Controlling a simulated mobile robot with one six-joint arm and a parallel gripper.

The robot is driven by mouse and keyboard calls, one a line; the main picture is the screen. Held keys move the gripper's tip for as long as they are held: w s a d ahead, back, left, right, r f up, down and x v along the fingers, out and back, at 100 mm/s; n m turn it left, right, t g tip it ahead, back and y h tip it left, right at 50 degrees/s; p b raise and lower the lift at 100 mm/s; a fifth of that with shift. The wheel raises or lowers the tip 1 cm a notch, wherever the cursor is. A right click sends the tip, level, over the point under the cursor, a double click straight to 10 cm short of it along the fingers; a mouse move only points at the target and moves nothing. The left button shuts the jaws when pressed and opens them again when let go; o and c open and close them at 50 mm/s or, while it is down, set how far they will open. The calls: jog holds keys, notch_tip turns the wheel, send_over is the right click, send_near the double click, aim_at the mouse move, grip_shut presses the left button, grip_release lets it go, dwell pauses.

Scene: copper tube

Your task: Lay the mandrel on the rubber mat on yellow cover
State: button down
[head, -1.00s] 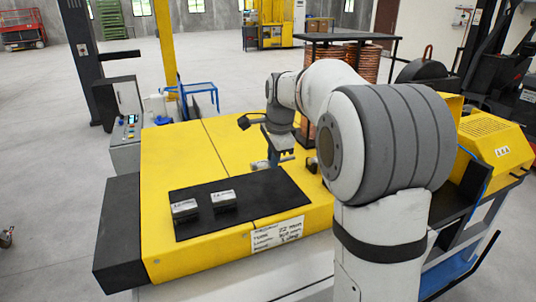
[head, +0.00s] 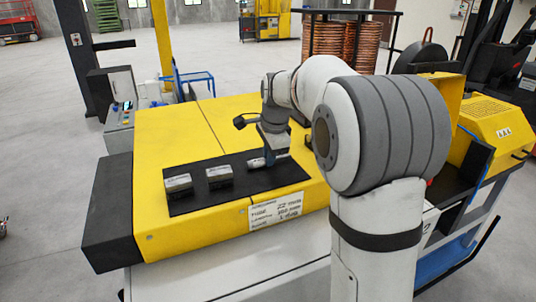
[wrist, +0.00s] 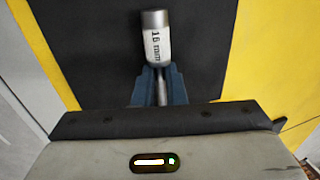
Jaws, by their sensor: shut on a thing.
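The mandrel (wrist: 157,38) shows in the wrist view as a short grey cylinder with a white "16 mm" label and a thinner stem. My gripper (wrist: 160,85) is shut on the stem with its blue fingers. In the head view my gripper (head: 270,158) is over the right part of the black rubber mat (head: 205,198). The mandrel's labelled end (head: 256,163) sticks out to its left, at or just above the mat. I cannot tell whether it touches. The mat lies on the yellow cover (head: 165,135) and also shows in the wrist view (wrist: 95,45).
Two labelled metal pieces, one at the left (head: 177,183) and one near the middle (head: 219,175), lie on the mat left of my gripper. A paper sign (head: 275,211) hangs at the cover's front edge. The mat's front strip is bare.

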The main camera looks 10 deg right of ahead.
jog(key=c, duration=1.4)
grip_release()
jog(key=b+v, duration=0.1)
jog(key=v, duration=0.7)
jog(key=s+f+n, duration=0.4)
jog(key=s+n, duration=0.1)
jog(key=s, duration=0.4)
jog(key=s+f+n, duration=0.4)
jog(key=s+n, duration=0.1)
jog(key=s, duration=0.5)
jog(key=s+f+n, duration=0.4)
jog(key=s+n, duration=0.1)
jog(key=s, duration=0.4)
jog(key=shift+s+a+f+n+h, duration=0.3)
jog(key=shift+s+f+n, duration=0.05)
jog(key=shift+f+n, duration=0.05)
